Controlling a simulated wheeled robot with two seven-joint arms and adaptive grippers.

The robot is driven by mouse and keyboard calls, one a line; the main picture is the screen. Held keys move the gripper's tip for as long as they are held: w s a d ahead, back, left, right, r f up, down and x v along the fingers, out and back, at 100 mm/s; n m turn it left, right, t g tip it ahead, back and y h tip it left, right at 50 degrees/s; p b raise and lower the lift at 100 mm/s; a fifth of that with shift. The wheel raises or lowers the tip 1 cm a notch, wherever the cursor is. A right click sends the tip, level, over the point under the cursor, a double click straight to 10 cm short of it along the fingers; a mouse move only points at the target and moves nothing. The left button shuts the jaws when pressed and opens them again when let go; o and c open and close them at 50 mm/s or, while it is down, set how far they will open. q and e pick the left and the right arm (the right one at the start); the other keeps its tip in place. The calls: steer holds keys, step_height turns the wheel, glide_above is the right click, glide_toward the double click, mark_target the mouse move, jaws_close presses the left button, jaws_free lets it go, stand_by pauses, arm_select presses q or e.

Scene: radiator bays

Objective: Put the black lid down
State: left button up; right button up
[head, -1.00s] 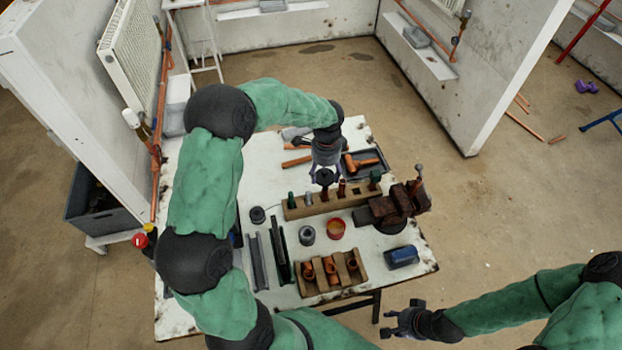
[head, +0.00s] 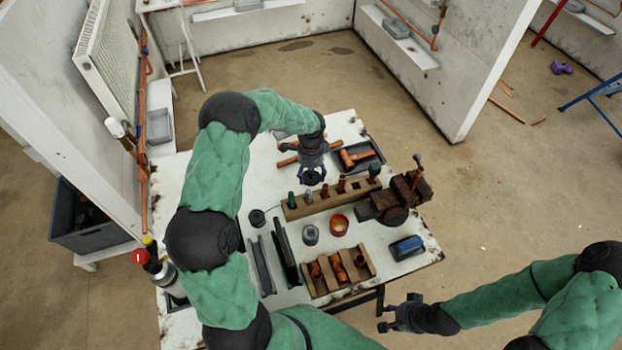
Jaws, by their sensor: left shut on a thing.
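My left gripper (head: 312,174) is over the table, behind the wooden rack in the head view. It is shut on a small dark round thing, which looks like the black lid (head: 311,179); the fingers partly hide it. The lid appears to be above the table, but its exact height is unclear. My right gripper (head: 398,317) is empty, off the table's front right edge; its fingers appear apart.

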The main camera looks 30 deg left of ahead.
mark_target(311, 172)
arm_select(q)
steer(key=shift+f, duration=1.35)
steer(key=shift+f, duration=0.1)
steer(key=o, duration=0.8)
steer(key=shift+b, duration=0.3)
steer(key=shift+o, duration=0.2)
step_height(311, 172, up, 12)
steer(key=p, duration=0.2)
steer(key=shift+p, duration=0.35)
steer(key=shift+r, duration=0.2)
